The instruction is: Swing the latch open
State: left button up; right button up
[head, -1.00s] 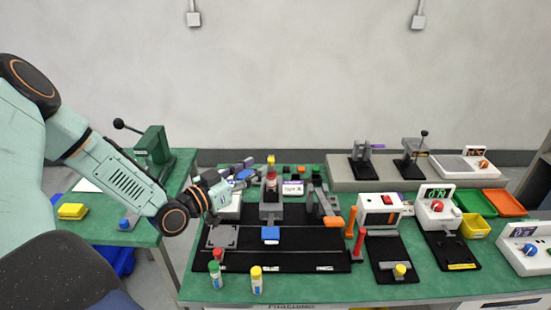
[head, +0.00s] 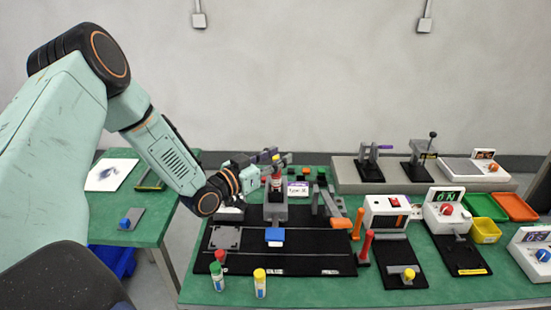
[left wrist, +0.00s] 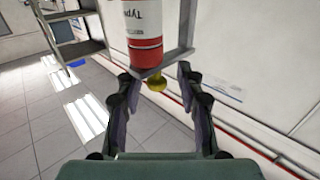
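In the head view, a grey holder (head: 275,208) stands on the black plate with a red and white cylinder (head: 277,181) in it. A yellow knob (head: 276,157) tops the cylinder. My left gripper (head: 277,162) is at the top of this cylinder. In the left wrist view, its fingers (left wrist: 157,105) are open and apart, with the yellow knob (left wrist: 157,82) just ahead, between the tips. A grey bar (left wrist: 168,64) runs beside the cylinder (left wrist: 143,35). I cannot tell which part is the latch. A lever with an orange handle (head: 338,223) is to the right. My right gripper is not in view.
A blue block (head: 275,236) sits on the black plate (head: 215,263). Capped vials (head: 260,283) stand at the table's front left. Red posts (head: 366,247) and a white box (head: 386,212) are at the right. The air above the table's right side is free.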

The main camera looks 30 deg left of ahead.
pick_arm(q)
jog(key=shift+s+d+r, duration=0.15)
jog(key=shift+d+r, duration=0.05)
jog(key=shift+d, duration=0.05)
jog(key=c, duration=0.5)
jog(key=shift+a, duration=0.1)
grip_shut()
jog(key=shift+f, duration=0.1)
jog(key=n+y+b, duration=0.1)
jog(key=d+n+y+b, duration=0.1)
jog(key=y, duration=0.1)
jog(key=w+n+y+b, duration=0.1)
jog(key=y+b, duration=0.1)
jog(key=shift+d+f, duration=0.15)
jog(key=shift+f, duration=0.05)
jog(key=w+n+g+y+b, duration=0.1)
jog(key=n+g+y+b, duration=0.1)
jog(key=n+g+y, duration=0.2)
jog(key=w+n+g+y+b, duration=0.2)
jog(key=n+g+y, duration=0.2)
jog(key=n+y, duration=0.2)
jog(key=w+n+g+y+b, duration=0.1)
jog(key=n+g+y+b, duration=0.1)
jog(key=n+g+y, duration=0.2)
jog(key=shift+w+n+g+y, duration=0.4)
jog(key=shift+g+y, duration=0.2)
jog(key=shift+y, duration=0.6)
jog(key=shift+r+g, duration=0.15)
jog(key=shift+g, duration=0.15)
